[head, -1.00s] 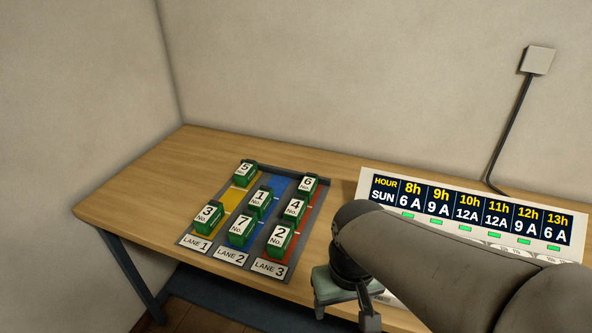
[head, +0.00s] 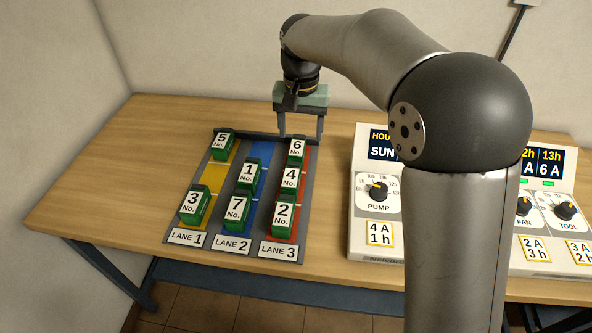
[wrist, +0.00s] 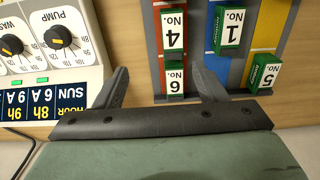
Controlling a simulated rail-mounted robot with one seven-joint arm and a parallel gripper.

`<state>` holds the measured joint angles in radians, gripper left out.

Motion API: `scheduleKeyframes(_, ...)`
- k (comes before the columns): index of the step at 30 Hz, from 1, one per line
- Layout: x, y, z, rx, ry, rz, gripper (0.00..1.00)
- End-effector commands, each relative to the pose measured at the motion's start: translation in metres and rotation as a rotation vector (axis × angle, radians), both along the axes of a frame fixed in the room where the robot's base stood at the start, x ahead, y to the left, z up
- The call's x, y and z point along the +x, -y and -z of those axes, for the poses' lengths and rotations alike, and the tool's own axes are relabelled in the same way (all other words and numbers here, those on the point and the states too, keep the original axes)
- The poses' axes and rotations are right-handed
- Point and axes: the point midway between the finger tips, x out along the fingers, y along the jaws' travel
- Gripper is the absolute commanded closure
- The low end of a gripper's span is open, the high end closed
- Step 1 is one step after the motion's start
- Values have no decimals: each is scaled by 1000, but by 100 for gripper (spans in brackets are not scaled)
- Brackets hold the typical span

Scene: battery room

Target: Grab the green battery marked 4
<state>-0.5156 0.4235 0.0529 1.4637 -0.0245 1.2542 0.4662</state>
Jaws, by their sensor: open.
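The green battery marked 4 (head: 290,181) stands in the red lane 3 of the tray (head: 307,215), between battery 6 (head: 297,151) behind it and battery 2 (head: 284,219) in front. In the wrist view battery 4 (wrist: 173,34) is upside down near the top, with battery 6 (wrist: 175,78) nearer the jaws. My gripper (head: 301,139) is open and empty above the back right end of the tray, near battery 6. In the wrist view its two fingers (wrist: 161,84) are spread apart, and battery 6 shows close to the right finger. Battery 4 is beyond the fingertips.
Battery 1 (head: 247,174) and battery 7 (head: 236,211) stand in blue lane 2. Battery 5 (head: 222,145) and battery 3 (head: 194,207) stand in yellow lane 1. A control panel with knobs (head: 378,191) stands right of the tray. Bare table (head: 110,170) lies left.

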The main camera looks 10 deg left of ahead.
Motion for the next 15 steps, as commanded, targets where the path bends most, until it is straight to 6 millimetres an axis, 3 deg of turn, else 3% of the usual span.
scheduleKeyframes(1,3,-12,3,0,-2,-3,35)
scheduleKeyframes(4,5,-23,9,-2,-5,-4,35)
scheduleKeyframes(8,5,-24,29,-3,-6,-2,35)
scheduleKeyframes(15,4,-23,81,-3,-7,-2,35)
